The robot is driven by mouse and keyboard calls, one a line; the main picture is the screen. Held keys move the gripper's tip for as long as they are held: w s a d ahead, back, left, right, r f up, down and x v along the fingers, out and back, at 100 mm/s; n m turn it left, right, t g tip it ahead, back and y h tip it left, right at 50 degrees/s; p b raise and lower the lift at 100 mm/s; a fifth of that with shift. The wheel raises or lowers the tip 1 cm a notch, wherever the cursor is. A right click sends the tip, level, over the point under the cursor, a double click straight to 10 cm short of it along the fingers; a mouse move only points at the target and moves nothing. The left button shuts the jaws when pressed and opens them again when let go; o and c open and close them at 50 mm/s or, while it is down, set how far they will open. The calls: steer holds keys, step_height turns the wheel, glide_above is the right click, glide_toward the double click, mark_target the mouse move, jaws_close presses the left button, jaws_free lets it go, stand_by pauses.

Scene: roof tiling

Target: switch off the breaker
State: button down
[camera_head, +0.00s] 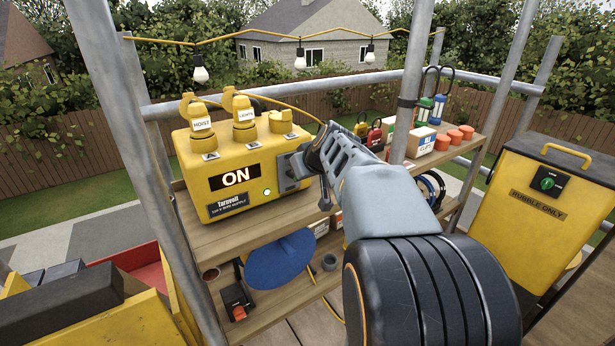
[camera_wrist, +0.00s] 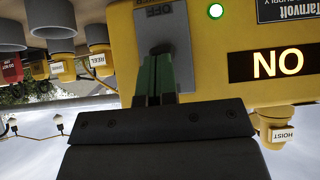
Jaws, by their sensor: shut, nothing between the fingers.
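The yellow power box (camera_head: 235,165) stands on the shelf, its display (camera_head: 236,177) lit with ON and its round lamp (camera_head: 267,191) glowing green. The breaker's grey plate (camera_head: 287,172) is at the right of the box's front, partly hidden by my gripper (camera_head: 310,162). The wrist view is upside down and shows the grey plate (camera_wrist: 180,35) with OFF printed on it. A dark breaker lever (camera_wrist: 160,48) shows just past my gripper's green fingertips (camera_wrist: 156,58). My gripper is shut and empty, in front of the plate. I cannot tell whether it touches the lever.
HOIST (camera_head: 201,124) and LIGHTS (camera_head: 245,118) plugs stand on top of the box. Scaffold poles (camera_head: 108,90) rise at the left and right. A yellow rubble bin (camera_head: 540,220) stands at the right.

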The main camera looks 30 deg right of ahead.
steer(key=shift+f+t+b, duration=0.2)
steer(key=shift+t+b, duration=0.1)
steer(key=shift+b, duration=0.45)
stand_by(0.4)
steer(key=shift+r, duration=0.15)
stand_by(0.5)
steer(key=shift+r+p, duration=0.45)
steer(key=shift+r, duration=0.2)
step_height(320, 180, up, 10)
steer(key=s+p, duration=0.2)
steer(key=p, duration=0.4)
steer(key=shift+s+f, duration=0.15)
steer(key=shift+s, duration=0.1)
